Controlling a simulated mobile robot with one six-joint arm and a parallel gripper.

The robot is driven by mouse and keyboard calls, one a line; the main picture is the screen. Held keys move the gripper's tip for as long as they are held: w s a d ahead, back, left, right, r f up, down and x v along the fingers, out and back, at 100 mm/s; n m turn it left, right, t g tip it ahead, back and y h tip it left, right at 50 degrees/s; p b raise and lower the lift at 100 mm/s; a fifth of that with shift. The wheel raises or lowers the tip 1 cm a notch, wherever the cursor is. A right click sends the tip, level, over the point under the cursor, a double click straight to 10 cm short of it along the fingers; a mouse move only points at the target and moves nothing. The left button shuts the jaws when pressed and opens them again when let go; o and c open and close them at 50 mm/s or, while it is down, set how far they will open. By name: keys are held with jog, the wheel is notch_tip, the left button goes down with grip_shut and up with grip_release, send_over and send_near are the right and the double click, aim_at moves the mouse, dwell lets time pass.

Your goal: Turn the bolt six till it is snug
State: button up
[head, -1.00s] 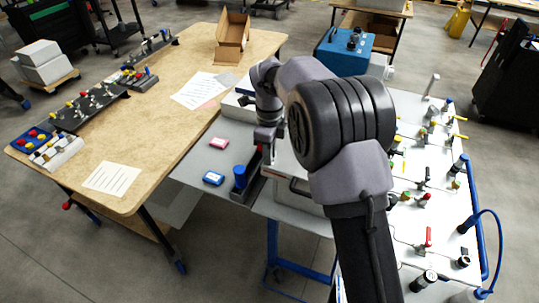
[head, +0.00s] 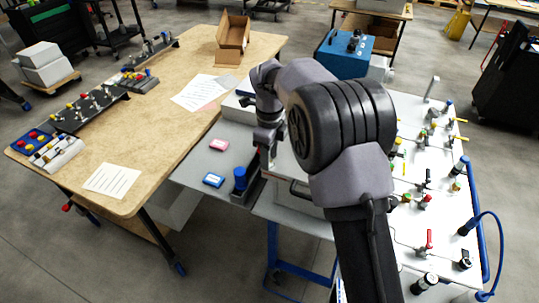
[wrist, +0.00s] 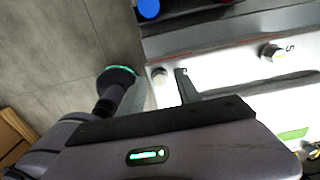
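A small round pale bolt head (wrist: 160,76) sits near the corner of the bright plate in the wrist view, beside a dark mark too small to read; its place fits bolt six. Another bolt (wrist: 272,53) stands further right beside a printed 5. My gripper (wrist: 161,90) has one dark finger right of the near bolt and a greyish finger to its left, with the bolt head between them in the picture. The fingers look apart; contact with the bolt cannot be made out. In the head view my gripper (head: 268,160) points down at the unit's left edge, and the bolt is hidden.
A blue-capped item (head: 240,178) stands in a dark tray left of my gripper. A panel with valves and fittings (head: 420,215) lies right of my arm.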

notch_tip(320, 180, up, 18)
jog(key=p, duration=0.5)
jog(key=shift+f, duration=0.25)
jog(key=s+d+r+n+t+y+b, duration=0.1)
jog(key=s+d+n+b, duration=0.25)
jog(key=s, duration=0.35)
jog(key=s+d+r+n+t+b, duration=0.1)
jog(key=s+d+r+n+b, duration=0.15)
jog(key=s+d+n, duration=0.3)
jog(key=s+d+f+n+t+b, duration=0.1)
jog(key=s+f+n+t+b, duration=0.1)
jog(key=s+f, duration=0.4)
jog(key=s+d+f+n+t+y+b, duration=0.1)
jog(key=s+f+n+b, duration=0.3)
jog(key=s, duration=0.8)
notch_tip(320, 180, down, 2)
jog(key=d+n, duration=0.1)
jog(key=n, duration=0.1)
jog(key=shift+s+d+f+n+t, duration=0.15)
jog(key=shift+s+d+n+t, duration=0.15)
jog(key=shift+s+t, duration=0.1)
